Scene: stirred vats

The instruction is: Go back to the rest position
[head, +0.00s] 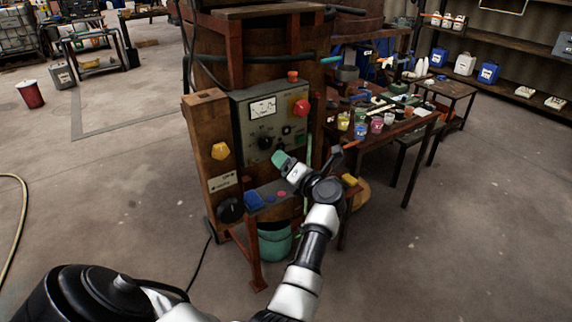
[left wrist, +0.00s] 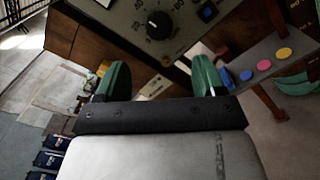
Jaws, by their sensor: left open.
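My left gripper (head: 283,163) is in front of the control panel (head: 250,133) of a wooden vat. Its green fingertips point toward the panel's lower part. In the left wrist view the two green fingers stand wide apart with nothing between them, so the gripper (left wrist: 160,80) is open and empty. A black dial (left wrist: 159,25) with numbers on the grey panel shows beyond the fingers. Whether the fingertips touch the panel cannot be told from the head view. My right gripper is not in view.
The panel has a red mushroom button (head: 301,107) and a gauge (head: 263,107). A yellow knob (head: 220,151) is on the wooden post at its left. A teal bucket (head: 275,243) stands underneath. A table (head: 369,145) with jars is at right. Open floor lies at left and right.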

